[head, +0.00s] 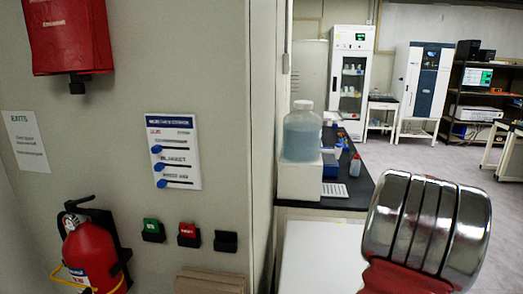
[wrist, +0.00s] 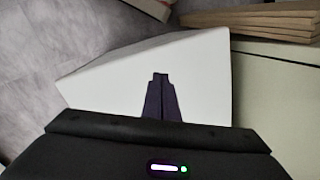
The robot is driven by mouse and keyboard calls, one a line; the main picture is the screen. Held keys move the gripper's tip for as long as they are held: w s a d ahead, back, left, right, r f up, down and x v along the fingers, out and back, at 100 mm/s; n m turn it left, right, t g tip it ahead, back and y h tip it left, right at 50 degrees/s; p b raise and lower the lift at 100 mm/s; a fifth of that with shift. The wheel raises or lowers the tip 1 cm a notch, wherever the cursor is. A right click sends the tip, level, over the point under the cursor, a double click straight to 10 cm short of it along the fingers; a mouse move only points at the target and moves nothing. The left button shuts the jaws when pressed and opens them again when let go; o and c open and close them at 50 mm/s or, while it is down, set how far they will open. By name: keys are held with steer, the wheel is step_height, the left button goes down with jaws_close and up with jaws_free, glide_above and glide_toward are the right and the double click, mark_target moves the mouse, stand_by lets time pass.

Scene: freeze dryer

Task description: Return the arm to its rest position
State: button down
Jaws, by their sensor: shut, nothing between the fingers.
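In the wrist view my gripper (wrist: 161,80) points away from the camera, with its two dark fingers closed together and nothing between them. Behind the fingertips is a plain white box-like surface (wrist: 195,65); I cannot tell how far off it is. The gripper is not visible in the head view. There, a shiny ringed metal part with red below it, which looks like part of my arm, fills the lower right (head: 425,225).
A wall with a fire extinguisher (head: 90,250) and a red box (head: 68,35) stands close on the left. Stacked brown boards (wrist: 255,22) lie at the wrist view's top right. Open floor (head: 400,155) lies beyond.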

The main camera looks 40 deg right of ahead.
steer(key=w+a+r+n+h, duration=0.1)
steer(key=w+a+r+n, duration=0.3)
steer(key=a, duration=0.6)
steer(key=w+a+r+n+h, duration=0.1)
steer(key=w+a+r, duration=0.1)
steer(key=w+a, duration=0.6)
steer(key=a+r+n+t, duration=0.2)
steer(key=a+r+n, duration=0.1)
steer(key=a, duration=1.2)
steer(key=s+a+r+n+t, duration=0.1)
steer(key=a+r+n, duration=0.3)
steer(key=a, duration=1)
steer(key=n, duration=0.2)
steer(key=shift+a+r+n+t, duration=0.25)
steer(key=shift+a+n+t, duration=0.05)
steer(key=shift+a+t, duration=0.1)
steer(key=shift+d, duration=0.1)
